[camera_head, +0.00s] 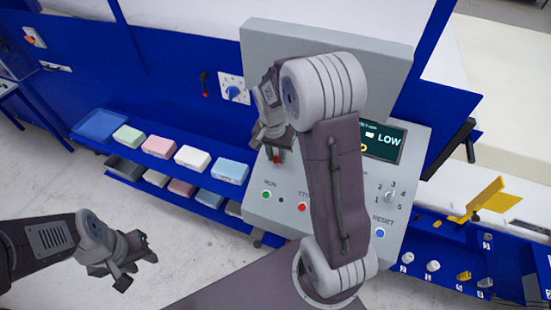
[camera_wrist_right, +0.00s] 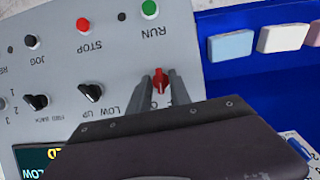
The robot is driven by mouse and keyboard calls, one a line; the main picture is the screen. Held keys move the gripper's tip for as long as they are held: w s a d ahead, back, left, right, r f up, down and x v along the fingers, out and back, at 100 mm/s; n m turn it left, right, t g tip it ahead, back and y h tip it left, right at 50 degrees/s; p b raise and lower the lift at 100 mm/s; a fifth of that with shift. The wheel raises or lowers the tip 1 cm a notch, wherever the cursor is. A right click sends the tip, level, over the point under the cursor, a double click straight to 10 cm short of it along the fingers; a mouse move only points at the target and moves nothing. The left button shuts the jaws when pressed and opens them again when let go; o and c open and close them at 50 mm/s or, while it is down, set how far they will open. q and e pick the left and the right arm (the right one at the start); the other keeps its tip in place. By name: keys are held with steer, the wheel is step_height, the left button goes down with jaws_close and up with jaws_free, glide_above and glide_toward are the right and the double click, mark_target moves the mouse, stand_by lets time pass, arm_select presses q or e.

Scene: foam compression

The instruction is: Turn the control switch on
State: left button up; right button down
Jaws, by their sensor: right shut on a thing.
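The red control switch (camera_wrist_right: 160,79) sits on the grey control panel (camera_wrist_right: 45,65) in the right wrist view, its handle between the two fingers of my right gripper (camera_wrist_right: 160,88). The label below it is mostly covered. In the head view a bit of red of the switch (camera_head: 276,158) shows at the tips of my right gripper (camera_head: 268,148), at the panel's upper left; my arm hides part of the panel. My left gripper (camera_head: 136,263) is open and empty above the floor at the lower left.
The panel's screen (camera_head: 382,142) reads LOW. Green RUN (camera_head: 266,195), red (camera_head: 302,207) and blue RESET (camera_head: 380,233) buttons are below. Black knobs (camera_wrist_right: 90,92) sit near the switch. Foam blocks (camera_head: 193,158) lie on blue shelves to the left. A yellow bracket (camera_head: 490,199) is at right.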

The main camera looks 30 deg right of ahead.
steer(key=m+t+b, duration=0.1)
steer(key=m, duration=0.1)
steer(key=m+b, duration=0.1)
steer(key=m, duration=0.1)
steer(key=shift+d+t+y, duration=0.15)
steer(key=shift+t+y, duration=0.25)
steer(key=shift+s+m+t+b, duration=0.15)
steer(key=shift+m+t+b, duration=0.8)
steer(key=shift+m, duration=0.75)
steer(key=shift+r, duration=0.1)
steer(key=c, duration=1.5)
jaws_free()
steer(key=shift+y, duration=0.3)
steer(key=b+v, duration=0.1)
steer(key=v, duration=0.8)
